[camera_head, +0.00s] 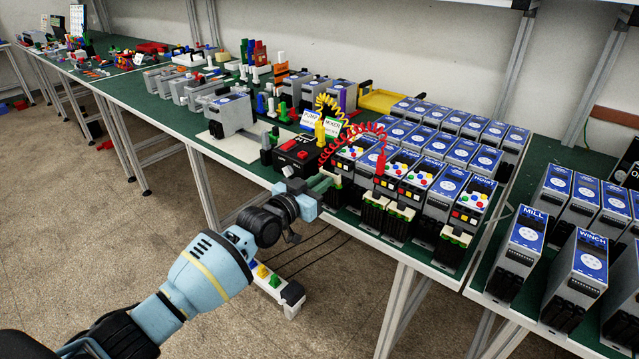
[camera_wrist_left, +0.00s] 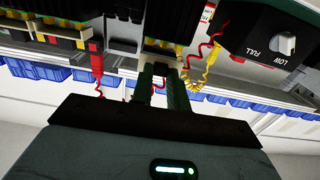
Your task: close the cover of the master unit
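My left gripper (camera_head: 328,181) reaches in from the left at the table's front edge, close to the front row of grey units with blue faces. In the left wrist view its two dark green fingers (camera_wrist_left: 162,80) stand slightly apart, with nothing clearly held between them. Their tips are close to a pale terminal strip (camera_wrist_left: 166,60) with yellow parts above; I cannot tell whether they touch it. The unit labelled HOIST (camera_head: 477,195) stands at the row's right end. I cannot tell which unit is the master unit, nor make out its cover. My right gripper is not in view.
A black box with red parts (camera_head: 298,155) stands just left of the gripper; a LOW/FULL knob box (camera_wrist_left: 275,40) is close in the wrist view. Red (camera_head: 350,130) and yellow (camera_head: 325,102) coiled cables hang over the units. More units, including WINCH (camera_head: 582,270), stand at right.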

